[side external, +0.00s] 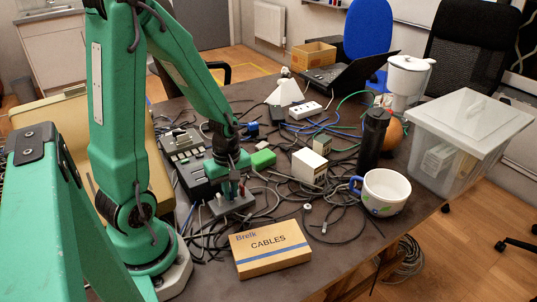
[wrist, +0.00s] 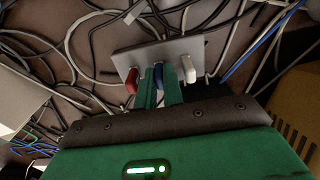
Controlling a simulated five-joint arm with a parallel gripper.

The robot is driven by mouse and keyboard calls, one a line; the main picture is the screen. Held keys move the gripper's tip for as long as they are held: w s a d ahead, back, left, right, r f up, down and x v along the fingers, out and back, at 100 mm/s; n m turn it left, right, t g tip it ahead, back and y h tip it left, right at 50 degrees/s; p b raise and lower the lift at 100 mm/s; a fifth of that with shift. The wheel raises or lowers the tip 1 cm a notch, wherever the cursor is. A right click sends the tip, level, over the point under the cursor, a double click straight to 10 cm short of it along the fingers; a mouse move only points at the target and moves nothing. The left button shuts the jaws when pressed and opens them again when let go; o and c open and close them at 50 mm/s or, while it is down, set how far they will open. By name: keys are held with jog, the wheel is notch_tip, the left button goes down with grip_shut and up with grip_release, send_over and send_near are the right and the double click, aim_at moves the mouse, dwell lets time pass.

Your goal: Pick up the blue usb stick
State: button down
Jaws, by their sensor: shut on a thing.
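The blue usb stick (wrist: 158,73) stands between a red stick (wrist: 131,78) and a white stick (wrist: 188,68) on a flat grey block (wrist: 128,60) in the wrist view. My gripper (wrist: 159,82) is shut on the blue stick, with a green finger on each side of it. In the side external view my gripper (side external: 230,186) points down at the grey block (side external: 233,206). The blue stick is hidden there by the fingers. I cannot tell whether its lower end is clear of the block.
Loose cables crowd the table around the block. A mug (side external: 383,194), a black bottle (side external: 372,140) and a clear bin (side external: 440,140) are farther right.

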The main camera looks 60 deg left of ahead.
jog(key=shift+r, duration=1.4)
jog(key=s+d+r, duration=0.2)
jog(key=d+r, duration=0.6)
jog(key=d, duration=0.3)
jog(key=shift+d, duration=0.25)
jog(key=shift+w, duration=0.1)
